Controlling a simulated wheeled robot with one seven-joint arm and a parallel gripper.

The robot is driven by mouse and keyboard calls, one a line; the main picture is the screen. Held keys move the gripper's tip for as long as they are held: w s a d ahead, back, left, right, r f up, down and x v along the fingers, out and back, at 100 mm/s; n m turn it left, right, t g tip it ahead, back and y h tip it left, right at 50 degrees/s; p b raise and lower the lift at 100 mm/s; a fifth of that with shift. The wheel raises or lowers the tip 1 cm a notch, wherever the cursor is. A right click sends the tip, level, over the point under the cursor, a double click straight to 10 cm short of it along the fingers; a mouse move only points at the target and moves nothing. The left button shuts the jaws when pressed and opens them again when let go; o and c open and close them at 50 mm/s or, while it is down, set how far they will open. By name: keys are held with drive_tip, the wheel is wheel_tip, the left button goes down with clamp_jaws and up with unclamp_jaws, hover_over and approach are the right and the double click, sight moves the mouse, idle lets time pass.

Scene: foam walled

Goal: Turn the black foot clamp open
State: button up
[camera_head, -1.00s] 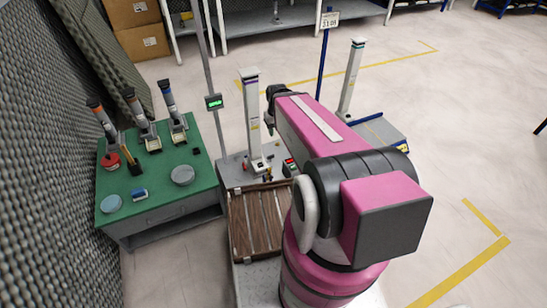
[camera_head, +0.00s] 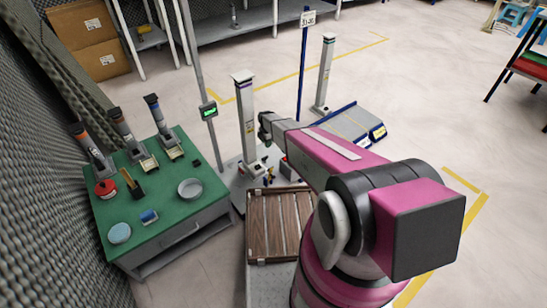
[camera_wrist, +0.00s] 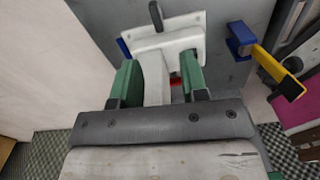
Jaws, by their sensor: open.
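The white column (camera_head: 247,115) stands upright on a grey base plate left of my arm in the head view. Small clamps around its foot are too small to tell apart there. In the wrist view, a black handle (camera_wrist: 156,14) stands up at the far edge of a white foot plate (camera_wrist: 178,38), probably the black foot clamp. My gripper (camera_wrist: 160,62) is open, with its green fingers either side of the white post (camera_wrist: 155,80) as seen from the wrist. The black handle is beyond the fingertips and apart from them.
A blue clamp (camera_wrist: 240,38) with a yellow arm (camera_wrist: 276,70) lies right of the foot plate. A slatted wooden crate (camera_head: 280,225) is near my base. A green-topped bench (camera_head: 160,200) with tools stands left; a second column (camera_head: 325,75) stands behind.

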sight(267, 156)
drive_tip(key=shift+n, duration=0.5)
drive_tip(key=f, duration=0.8)
drive_tip(key=w+f, duration=0.1)
drive_tip(key=f, duration=0.3)
drive_tip(key=shift+f, duration=0.3)
clamp_jaws()
